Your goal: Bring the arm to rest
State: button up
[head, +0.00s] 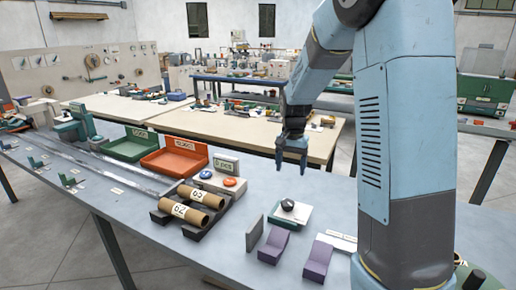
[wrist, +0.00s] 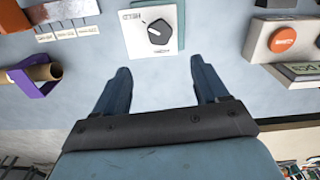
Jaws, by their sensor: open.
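My arm stands over the grey bench (head: 110,170) at the right of the head view. My gripper (head: 292,168) hangs pointing down above the bench, with free air around its fingertips. In the wrist view my gripper (wrist: 160,68) shows two blue fingers spread apart with nothing between them. A white panel with a black dial knob (wrist: 158,32) lies beyond the fingertips; it also shows in the head view (head: 288,206), below and apart from the gripper.
Two cardboard tubes (head: 196,202) rest on a black cradle. An orange button (wrist: 283,39) stands at right in the wrist view. Green (head: 124,150) and red (head: 172,160) trays are at the back edge. Purple blocks (head: 273,245) stand near the front. A tube in a purple loop (wrist: 42,74) shows at left.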

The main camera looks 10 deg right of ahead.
jog(key=s+r+n+t, duration=0.3)
jog(key=s+r, duration=0.9)
jog(key=s, duration=0.2)
jog(key=s+r+n+t, duration=0.2)
jog(key=s+r+n, duration=0.1)
jog(key=s, duration=1.1)
jog(key=shift+s+r+t, duration=0.15)
jog(key=shift+s+t, duration=0.15)
